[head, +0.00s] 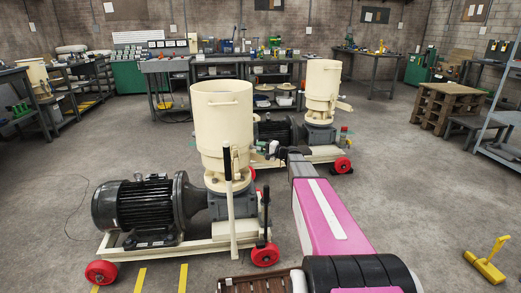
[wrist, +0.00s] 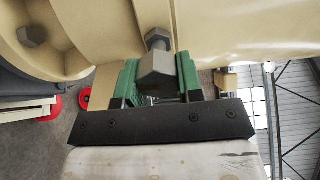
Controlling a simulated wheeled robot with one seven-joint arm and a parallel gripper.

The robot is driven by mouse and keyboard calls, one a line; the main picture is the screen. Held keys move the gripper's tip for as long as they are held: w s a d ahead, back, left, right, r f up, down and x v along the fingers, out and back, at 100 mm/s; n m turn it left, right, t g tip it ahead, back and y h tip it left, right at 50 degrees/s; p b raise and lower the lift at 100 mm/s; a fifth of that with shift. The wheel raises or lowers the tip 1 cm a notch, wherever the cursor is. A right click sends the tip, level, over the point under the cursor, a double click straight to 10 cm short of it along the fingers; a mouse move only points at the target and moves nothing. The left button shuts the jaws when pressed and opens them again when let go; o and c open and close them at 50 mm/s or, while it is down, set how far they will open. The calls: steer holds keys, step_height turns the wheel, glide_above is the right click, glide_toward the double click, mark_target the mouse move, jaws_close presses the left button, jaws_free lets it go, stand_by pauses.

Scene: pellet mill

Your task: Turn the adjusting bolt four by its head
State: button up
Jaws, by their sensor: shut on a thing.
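In the wrist view my gripper (wrist: 158,80) has two green-padded fingers standing up from a black crossbar. The grey hex head of an adjusting bolt (wrist: 156,66) sits between them, and the fingers are shut on it. The bolt's shank and a nut show just beyond the head, against a cream machine part (wrist: 215,25). I cannot read which number this bolt has. A second hex bolt head (wrist: 32,34) sits in a round cream flange at the upper left. In the head view my arm reaches forward beside the near pellet mill (head: 222,115); the bolt is too small to make out there.
The near mill has a black motor (head: 133,205), red wheels and an upright cream lever (head: 230,195). A second mill (head: 322,90) stands behind. A yellow tool (head: 487,262) lies on the floor at right.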

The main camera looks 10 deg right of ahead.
steer(key=o, duration=0.9)
steer(key=shift+o, duration=0.2)
steer(key=shift+d, duration=0.1)
steer(key=v, duration=1)
steer(key=shift+s+d, duration=0.3)
